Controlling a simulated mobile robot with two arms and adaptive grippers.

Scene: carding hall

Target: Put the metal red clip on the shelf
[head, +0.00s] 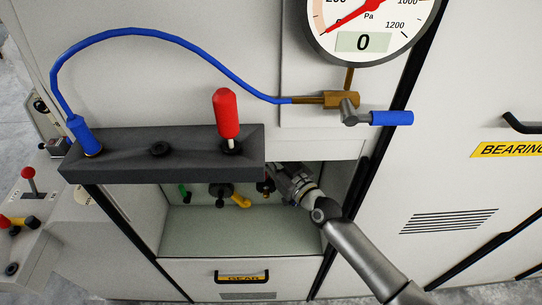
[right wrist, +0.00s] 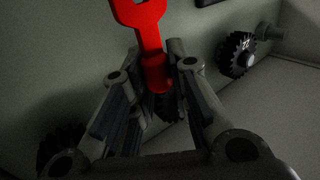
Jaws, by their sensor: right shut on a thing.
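The red clip (right wrist: 148,25) has a forked upper end and a round lower part, seen in the right wrist view. My right gripper (right wrist: 153,84) is shut around its lower part. In the head view my right gripper (head: 274,178) reaches into an open recess, under the right end of a dark grey ledge. The recess has a pale green floor (head: 205,243). My left gripper is not in view.
The dark ledge (head: 190,168) carries a red handle (head: 227,115) and a blue plug (head: 86,137) with a blue hose (head: 160,35). In the recess are a dark knob with a yellow part (head: 240,201) and a green piece (head: 183,191). A toothed black wheel (right wrist: 237,54) is near the clip.

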